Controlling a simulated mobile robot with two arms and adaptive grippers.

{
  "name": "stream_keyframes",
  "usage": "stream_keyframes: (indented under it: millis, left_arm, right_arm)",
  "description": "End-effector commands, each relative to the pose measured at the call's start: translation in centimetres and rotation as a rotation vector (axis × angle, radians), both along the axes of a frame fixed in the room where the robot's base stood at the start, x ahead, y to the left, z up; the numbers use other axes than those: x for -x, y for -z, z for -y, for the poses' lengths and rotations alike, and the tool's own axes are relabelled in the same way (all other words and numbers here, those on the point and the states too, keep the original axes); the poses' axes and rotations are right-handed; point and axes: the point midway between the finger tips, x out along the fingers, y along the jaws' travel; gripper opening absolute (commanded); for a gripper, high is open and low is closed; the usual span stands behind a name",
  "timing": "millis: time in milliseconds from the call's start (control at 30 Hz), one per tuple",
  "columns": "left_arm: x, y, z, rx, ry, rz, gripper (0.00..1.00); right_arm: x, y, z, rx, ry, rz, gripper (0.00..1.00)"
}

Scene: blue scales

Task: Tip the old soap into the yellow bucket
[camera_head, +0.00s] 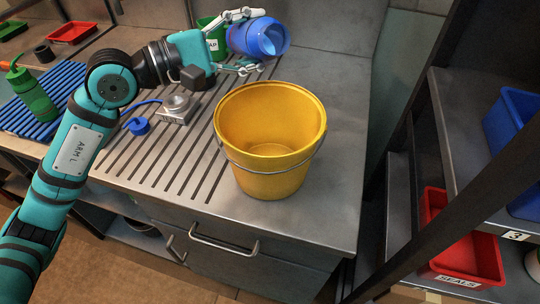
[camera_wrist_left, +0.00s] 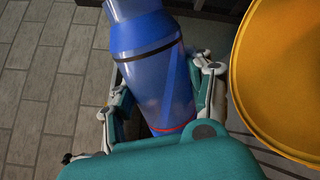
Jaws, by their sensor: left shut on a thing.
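A yellow bucket (camera_head: 262,181) with a wire handle stands upright on the grey worktop, and its visible inside looks empty. It also shows at the right of the left wrist view (camera_wrist_left: 285,75). My left gripper (camera_head: 250,41) is shut on a blue bottle (camera_head: 245,38), behind the bucket in the head view. The bottle is tilted well over on its side, with its round end towards the right. In the left wrist view the bottle (camera_wrist_left: 152,75) lies between both fingers. I see no soap pouring, and cannot see the bottle's contents. My right gripper is out of view.
A small metal device (camera_head: 176,108) and a blue cap-like piece (camera_head: 138,126) lie on the grooved worktop. A green bottle (camera_head: 33,94) stands at left. Dark shelving with bins (camera_head: 461,255) bounds the right.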

Motion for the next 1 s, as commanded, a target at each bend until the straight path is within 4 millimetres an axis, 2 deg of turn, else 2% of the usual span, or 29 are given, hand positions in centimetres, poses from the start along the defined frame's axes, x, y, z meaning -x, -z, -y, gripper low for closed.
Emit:
stream_keyframes:
  millis: [433,800,1000]
  left_arm:
    - [0.0,0.0,0.0,0.001,0.0,0.003,0.16]
    - [-0.1,0.8,0.0,-0.042,0.0,0.092,0.16]
    - [-0.1,0.6,0.0,-0.051,0.0,0.11,0.16]
  right_arm:
    - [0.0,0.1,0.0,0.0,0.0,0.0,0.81]
    - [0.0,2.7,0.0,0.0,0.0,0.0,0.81]
    - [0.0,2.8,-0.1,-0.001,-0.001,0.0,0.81]
